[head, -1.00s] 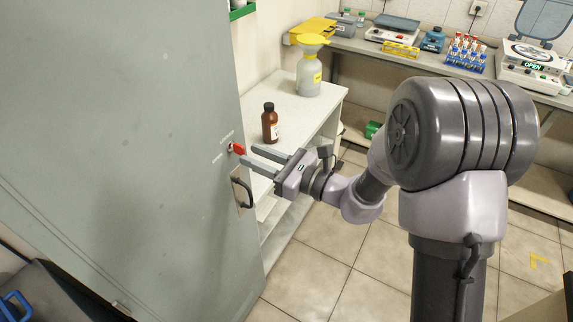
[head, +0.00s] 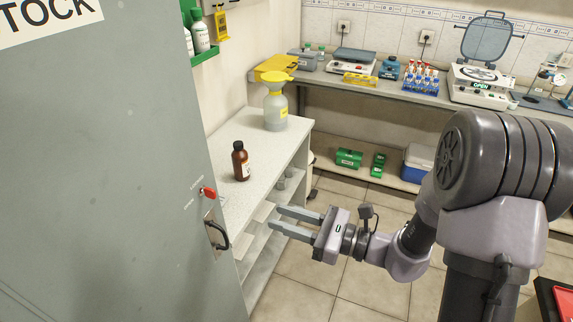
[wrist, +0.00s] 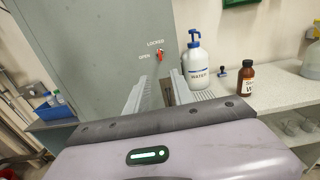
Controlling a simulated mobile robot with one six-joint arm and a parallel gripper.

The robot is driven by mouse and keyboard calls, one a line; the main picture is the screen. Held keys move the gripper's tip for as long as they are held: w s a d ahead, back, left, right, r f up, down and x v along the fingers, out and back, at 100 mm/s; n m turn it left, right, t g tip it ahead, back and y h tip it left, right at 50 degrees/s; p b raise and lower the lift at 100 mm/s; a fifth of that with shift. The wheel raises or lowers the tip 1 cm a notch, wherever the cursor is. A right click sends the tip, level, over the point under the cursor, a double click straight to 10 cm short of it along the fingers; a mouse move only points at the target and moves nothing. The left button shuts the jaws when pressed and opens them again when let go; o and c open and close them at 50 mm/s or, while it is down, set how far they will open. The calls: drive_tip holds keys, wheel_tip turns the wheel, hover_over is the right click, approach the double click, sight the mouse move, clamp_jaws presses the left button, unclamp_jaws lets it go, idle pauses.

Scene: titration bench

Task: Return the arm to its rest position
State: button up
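My gripper (head: 296,223) is open and empty in the head view, its two fingers pointing left toward the grey cabinet door. The fingertips are apart from the door's red latch (head: 208,193) and black handle (head: 217,234). In the wrist view the two fingers (wrist: 154,95) are spread, with nothing between them. The latch also shows in the wrist view (wrist: 160,57), beside the labels LOCKED and OPEN. My arm is extended out to the left of its shoulder.
The back bench (head: 330,80) holds instruments and a blue tube rack (head: 421,85). Tiled floor (head: 330,281) is clear below my gripper.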

drive_tip(key=s+a+r+n+g+h, duration=0.1)
drive_tip(key=s+r+n+g+h, duration=0.2)
drive_tip(key=s+n+g+h, duration=0.8)
drive_tip(key=s+d+r+n+t+h, duration=0.3)
drive_tip(key=s+d+n+t, duration=0.4)
drive_tip(key=d+t, duration=0.3)
drive_tip(key=shift+d+r+h, duration=0.3)
drive_tip(key=shift+d+r, duration=0.25)
drive_tip(key=shift+d, duration=0.3)
